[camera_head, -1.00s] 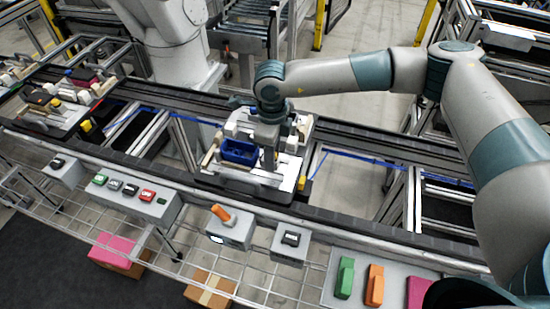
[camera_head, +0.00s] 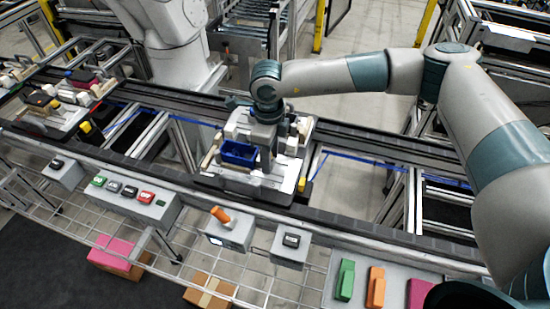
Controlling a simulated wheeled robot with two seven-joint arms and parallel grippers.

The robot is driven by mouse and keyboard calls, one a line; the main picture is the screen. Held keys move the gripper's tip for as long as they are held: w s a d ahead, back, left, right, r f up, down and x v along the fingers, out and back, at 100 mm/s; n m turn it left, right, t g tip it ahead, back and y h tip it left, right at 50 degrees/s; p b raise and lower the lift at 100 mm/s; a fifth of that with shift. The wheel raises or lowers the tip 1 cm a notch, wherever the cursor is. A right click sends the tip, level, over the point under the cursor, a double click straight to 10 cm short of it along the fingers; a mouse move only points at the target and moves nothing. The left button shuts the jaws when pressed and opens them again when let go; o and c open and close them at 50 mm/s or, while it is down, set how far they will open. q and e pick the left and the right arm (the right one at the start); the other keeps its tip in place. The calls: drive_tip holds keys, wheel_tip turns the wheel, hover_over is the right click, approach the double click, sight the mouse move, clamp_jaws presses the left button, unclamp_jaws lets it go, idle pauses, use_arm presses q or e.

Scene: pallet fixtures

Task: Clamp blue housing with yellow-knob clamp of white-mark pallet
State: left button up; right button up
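The blue housing (camera_head: 238,152) sits in the middle pallet (camera_head: 243,184) on the conveyor, among white fixture blocks. A small yellow knob (camera_head: 301,184) shows at the pallet's right edge. My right gripper (camera_head: 266,172) points down over the pallet, just right of the blue housing, and hides part of its right side. Its fingertips are small and merge with the fixture, so I cannot tell whether they are open or touch anything. A white mark on the pallet cannot be made out clearly. My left gripper is not in view.
Another pallet with a second yellow knob (camera_head: 85,127) and a red part (camera_head: 83,79) stands at the left. A button box (camera_head: 130,198) and an orange-handled switch box (camera_head: 231,229) line the front rail. Green and orange pieces (camera_head: 345,280) lie at the lower right.

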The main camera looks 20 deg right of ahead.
drive_tip(key=shift+r+p, duration=1)
drive_tip(key=shift+r, duration=3)
